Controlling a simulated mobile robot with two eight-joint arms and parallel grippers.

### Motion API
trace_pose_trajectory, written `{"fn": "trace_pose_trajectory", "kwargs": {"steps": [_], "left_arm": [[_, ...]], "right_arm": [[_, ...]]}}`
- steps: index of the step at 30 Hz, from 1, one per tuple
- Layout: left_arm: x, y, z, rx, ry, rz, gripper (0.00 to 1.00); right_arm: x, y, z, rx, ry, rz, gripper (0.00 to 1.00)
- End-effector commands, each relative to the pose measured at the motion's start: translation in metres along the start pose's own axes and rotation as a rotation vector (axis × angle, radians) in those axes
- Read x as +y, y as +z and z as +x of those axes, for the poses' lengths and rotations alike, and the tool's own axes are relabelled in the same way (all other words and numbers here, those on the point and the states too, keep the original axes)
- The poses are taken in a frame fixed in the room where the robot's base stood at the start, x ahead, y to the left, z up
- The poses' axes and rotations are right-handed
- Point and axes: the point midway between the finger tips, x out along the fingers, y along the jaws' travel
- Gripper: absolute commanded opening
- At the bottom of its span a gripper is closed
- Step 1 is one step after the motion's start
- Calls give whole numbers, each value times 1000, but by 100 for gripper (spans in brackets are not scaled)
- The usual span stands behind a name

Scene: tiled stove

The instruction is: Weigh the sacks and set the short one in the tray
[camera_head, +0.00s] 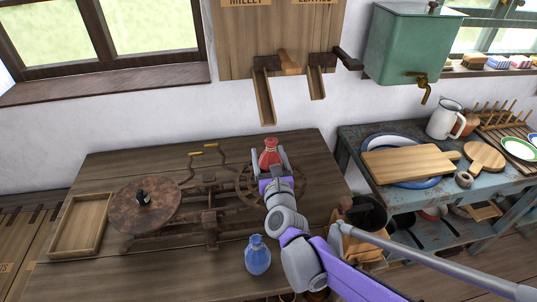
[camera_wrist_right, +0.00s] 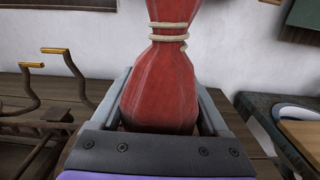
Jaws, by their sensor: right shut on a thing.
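A red sack (camera_head: 269,156), tied with pale cord, is between the fingers of my right gripper (camera_head: 271,168). In the right wrist view the red sack (camera_wrist_right: 160,85) stands upright between the two grey fingers. A blue sack (camera_head: 257,257) stands at the table's front. The rusty balance scale (camera_head: 211,222) has a round plate (camera_head: 143,208) on its left, with a small dark knob or weight on it. My gripper is over the scale's right pan, which it partly covers; I cannot tell whether the red sack touches it. An empty wooden tray (camera_head: 57,250) lies at far left. My left gripper is not visible.
Two crank handles with yellow grips (camera_head: 211,146) rise behind the scale. Wooden chutes (camera_head: 264,95) hang on the wall above. A side table (camera_head: 362,187) with boards and dishes stands at right. A dark pot (camera_head: 366,214) is beside my right arm. The table's back left is clear.

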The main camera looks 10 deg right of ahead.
Motion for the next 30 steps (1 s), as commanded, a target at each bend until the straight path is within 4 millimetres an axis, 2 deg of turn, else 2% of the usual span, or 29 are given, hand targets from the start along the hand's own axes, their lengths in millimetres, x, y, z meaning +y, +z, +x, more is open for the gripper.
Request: {"fn": "trace_pose_trajectory", "kwargs": {"steps": [23,24,27,30], "left_arm": [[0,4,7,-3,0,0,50],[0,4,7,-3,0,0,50],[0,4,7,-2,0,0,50],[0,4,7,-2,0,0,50]], "right_arm": [[0,-12,0,0,0,0,10],[0,-12,0,0,0,0,82],[0,-12,0,0,0,0,100],[0,-12,0,0,0,0,100]]}}
